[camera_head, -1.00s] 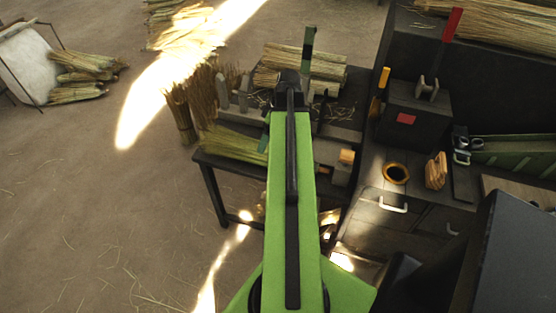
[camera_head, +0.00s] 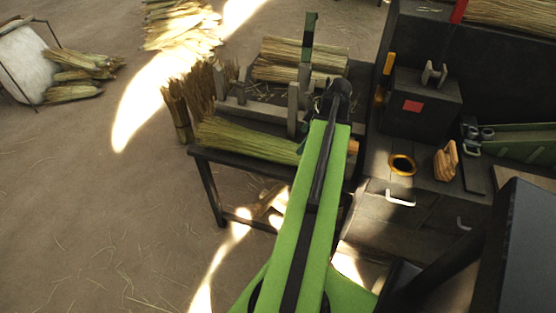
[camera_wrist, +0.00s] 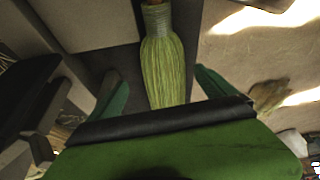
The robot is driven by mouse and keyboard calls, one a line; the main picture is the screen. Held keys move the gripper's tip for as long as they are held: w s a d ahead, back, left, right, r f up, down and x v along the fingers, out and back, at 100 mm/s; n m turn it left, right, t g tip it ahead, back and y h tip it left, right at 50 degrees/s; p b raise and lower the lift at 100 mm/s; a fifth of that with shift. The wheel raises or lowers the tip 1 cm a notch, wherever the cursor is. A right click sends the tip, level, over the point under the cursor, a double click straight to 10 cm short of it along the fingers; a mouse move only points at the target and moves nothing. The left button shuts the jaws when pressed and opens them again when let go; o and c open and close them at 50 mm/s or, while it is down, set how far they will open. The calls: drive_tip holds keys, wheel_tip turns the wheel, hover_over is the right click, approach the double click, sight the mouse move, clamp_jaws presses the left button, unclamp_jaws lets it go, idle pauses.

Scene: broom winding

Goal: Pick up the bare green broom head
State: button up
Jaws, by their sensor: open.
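The green broom head (camera_head: 245,140) lies flat on the dark bench in the head view, its bristles spread to the left. In the wrist view the broom head (camera_wrist: 163,65) runs up the middle, with a grey-green bound neck at the top. My gripper (camera_wrist: 163,88) is open, with one green finger on each side of the bristles and nothing held. I cannot tell how high the fingers are above it. In the head view my arm mostly hides the gripper.
Upright brown bundles (camera_head: 197,92) stand at the bench's left. A dark cabinet (camera_head: 420,100) and a yellow ring (camera_head: 402,164) are to the right.

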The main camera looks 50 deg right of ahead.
sight(296, 148)
drive_tip(key=b+x, duration=0.2)
drive_tip(key=x, duration=0.2)
drive_tip(key=shift+s+f, duration=0.1)
drive_tip(key=b+x, duration=0.5)
drive_tip(key=shift+a+f, duration=0.15)
drive_tip(key=shift+a, duration=0.05)
drive_tip(key=c, duration=1.8)
drive_tip(key=shift+r, duration=0.25)
drive_tip(key=shift+c, duration=0.2)
